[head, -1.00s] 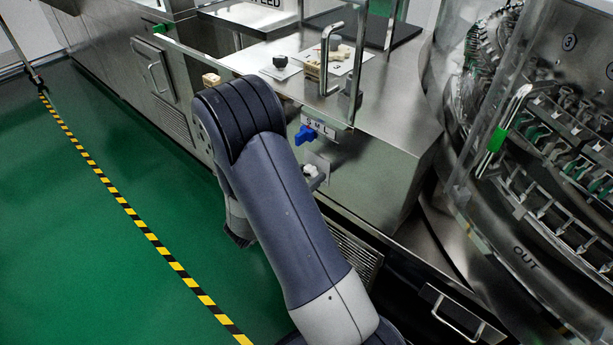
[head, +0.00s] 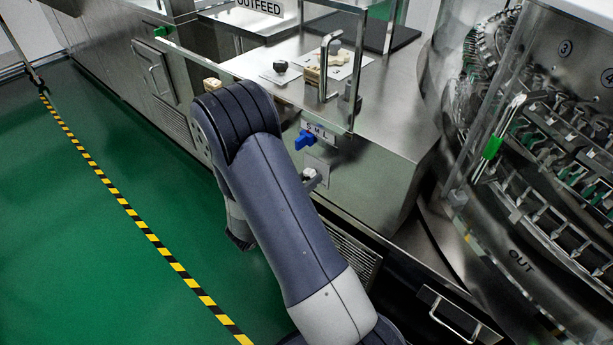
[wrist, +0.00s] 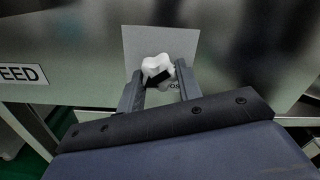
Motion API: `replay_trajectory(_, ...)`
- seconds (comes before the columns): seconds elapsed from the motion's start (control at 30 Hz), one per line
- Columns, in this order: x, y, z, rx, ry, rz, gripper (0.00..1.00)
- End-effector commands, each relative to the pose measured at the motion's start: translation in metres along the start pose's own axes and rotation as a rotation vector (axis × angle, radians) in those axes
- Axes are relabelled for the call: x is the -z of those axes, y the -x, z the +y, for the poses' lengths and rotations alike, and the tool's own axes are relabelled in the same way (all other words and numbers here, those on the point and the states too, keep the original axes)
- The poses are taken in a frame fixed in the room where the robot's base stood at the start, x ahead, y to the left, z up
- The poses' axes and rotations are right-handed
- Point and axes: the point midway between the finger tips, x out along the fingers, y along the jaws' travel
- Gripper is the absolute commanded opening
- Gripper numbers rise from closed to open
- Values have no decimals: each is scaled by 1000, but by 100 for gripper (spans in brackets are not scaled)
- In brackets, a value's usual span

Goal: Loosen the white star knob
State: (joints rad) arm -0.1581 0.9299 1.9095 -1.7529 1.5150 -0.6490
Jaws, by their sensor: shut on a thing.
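The white star knob (wrist: 157,66) sits in front of a pale square plate (wrist: 184,44) on the steel panel in the wrist view. My gripper (wrist: 159,77) has one finger on each side of the knob and is shut on it. A dark patch shows at the knob's lower part, between the fingers. In the head view the white knob (head: 309,174) shows just right of my arm, low on the machine's side panel. My gripper's fingers are hidden behind my arm there.
A blue knob (head: 304,140) sits on the panel just above, under an S M L label. A black knob (head: 281,66) and an upright bar handle (head: 325,68) are on top. The glass-covered rotary washer (head: 520,190) stands at right. Green floor (head: 70,230) is clear at left.

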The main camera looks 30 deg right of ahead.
Motion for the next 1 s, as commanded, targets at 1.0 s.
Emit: replay_trajectory(1.0,-4,0,-4,-1,947,0,11)
